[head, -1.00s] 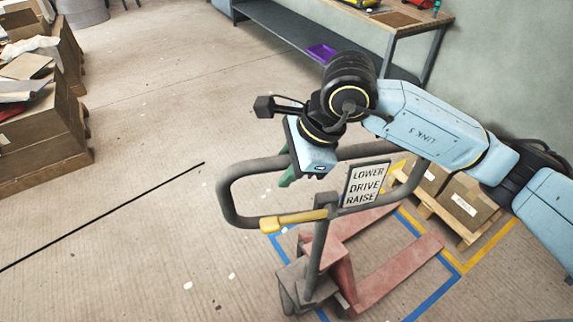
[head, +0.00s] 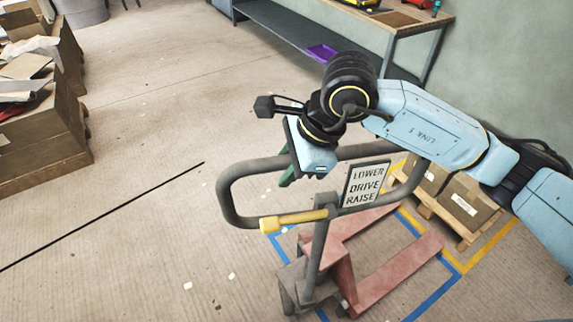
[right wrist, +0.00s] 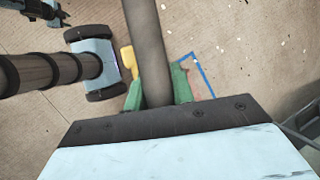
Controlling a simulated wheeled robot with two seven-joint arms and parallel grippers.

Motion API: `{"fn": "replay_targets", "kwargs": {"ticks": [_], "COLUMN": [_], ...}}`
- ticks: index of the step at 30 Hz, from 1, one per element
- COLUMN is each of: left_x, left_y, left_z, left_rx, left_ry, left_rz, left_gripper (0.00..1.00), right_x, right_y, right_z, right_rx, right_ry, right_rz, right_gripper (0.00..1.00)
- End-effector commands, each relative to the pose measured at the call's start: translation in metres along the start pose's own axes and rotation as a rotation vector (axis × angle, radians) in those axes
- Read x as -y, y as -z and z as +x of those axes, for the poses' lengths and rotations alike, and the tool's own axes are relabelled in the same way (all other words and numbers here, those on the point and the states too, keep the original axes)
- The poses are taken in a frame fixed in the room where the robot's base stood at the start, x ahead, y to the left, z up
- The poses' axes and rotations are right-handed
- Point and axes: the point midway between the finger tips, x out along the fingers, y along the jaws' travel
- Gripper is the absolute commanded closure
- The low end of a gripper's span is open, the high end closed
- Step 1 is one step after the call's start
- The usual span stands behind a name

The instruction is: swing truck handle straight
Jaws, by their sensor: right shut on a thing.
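The pallet truck's grey loop handle (head: 229,198) stands above the truck, with a yellow lever (head: 295,220) and a sign reading LOWER, DRIVE, RAISE (head: 366,186). The truck's red forks (head: 400,273) point to the upper right, over blue floor tape. My right gripper (head: 287,179) is at the far bar of the loop. In the right wrist view its green fingers (right wrist: 158,92) sit on either side of the grey bar (right wrist: 147,45), shut on it. In the head view the wrist partly hides the grip. My left gripper is not in the head view.
Stacked cardboard boxes (head: 42,130) stand at the left. A wooden pallet with boxes (head: 462,205) is at the right, inside yellow tape. A workbench (head: 330,45) runs along the back wall. The floor left of the handle is open.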

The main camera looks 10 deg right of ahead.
Motion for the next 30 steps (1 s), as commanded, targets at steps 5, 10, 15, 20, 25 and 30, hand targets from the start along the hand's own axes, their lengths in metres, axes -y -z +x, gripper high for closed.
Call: {"fn": "replay_targets", "kwargs": {"ticks": [5,10,15,20,25,30], "left_x": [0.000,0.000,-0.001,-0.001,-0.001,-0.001], "left_y": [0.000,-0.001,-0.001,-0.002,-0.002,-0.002], "left_z": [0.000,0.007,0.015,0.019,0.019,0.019], "left_rx": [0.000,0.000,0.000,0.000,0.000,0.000], "left_ry": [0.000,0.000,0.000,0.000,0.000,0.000], "left_rz": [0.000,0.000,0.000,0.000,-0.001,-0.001], "left_gripper": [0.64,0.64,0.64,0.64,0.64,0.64], "right_x": [0.001,0.008,0.019,0.025,0.025,0.024], "right_y": [0.000,-0.004,-0.012,-0.017,-0.020,-0.021], "right_z": [-0.001,0.004,0.009,0.011,0.012,0.012], "right_rx": [-0.001,-0.013,-0.032,-0.042,-0.041,-0.041], "right_ry": [0.003,0.032,0.076,0.099,0.100,0.099], "right_rz": [0.001,0.062,0.167,0.229,0.237,0.239], "right_gripper": [1.00,1.00,1.00,1.00,1.00,1.00]}}
